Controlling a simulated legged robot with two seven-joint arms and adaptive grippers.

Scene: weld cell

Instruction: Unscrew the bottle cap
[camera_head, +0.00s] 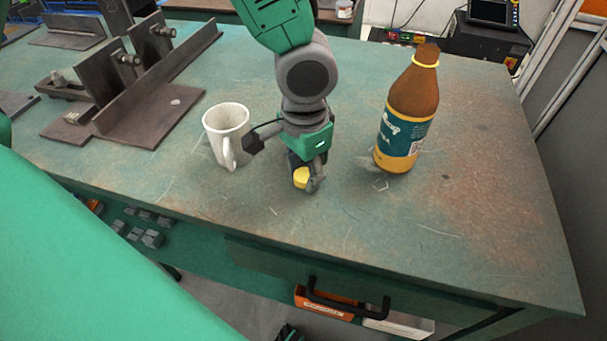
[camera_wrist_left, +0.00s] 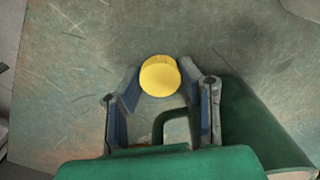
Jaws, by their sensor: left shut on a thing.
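The brown bottle (camera_head: 408,105) stands upright on the bench to the right, with a teal and yellow label. A yellow ring sits around its neck, and no cap shows on its brown top. My left gripper (camera_head: 303,183) is left of the bottle, apart from it and pointing down over the bench. It is shut on the yellow bottle cap (camera_head: 301,177). In the left wrist view, the cap (camera_wrist_left: 160,75) sits between the fingertips of my left gripper (camera_wrist_left: 160,84). My right gripper is not in view.
A white mug (camera_head: 227,133) stands close to the left of my left gripper. Metal fixtures (camera_head: 155,75) occupy the bench's back left. The green bench top (camera_head: 480,170) is clear at the right and front. A drawer handle (camera_head: 345,305) juts out below the front edge.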

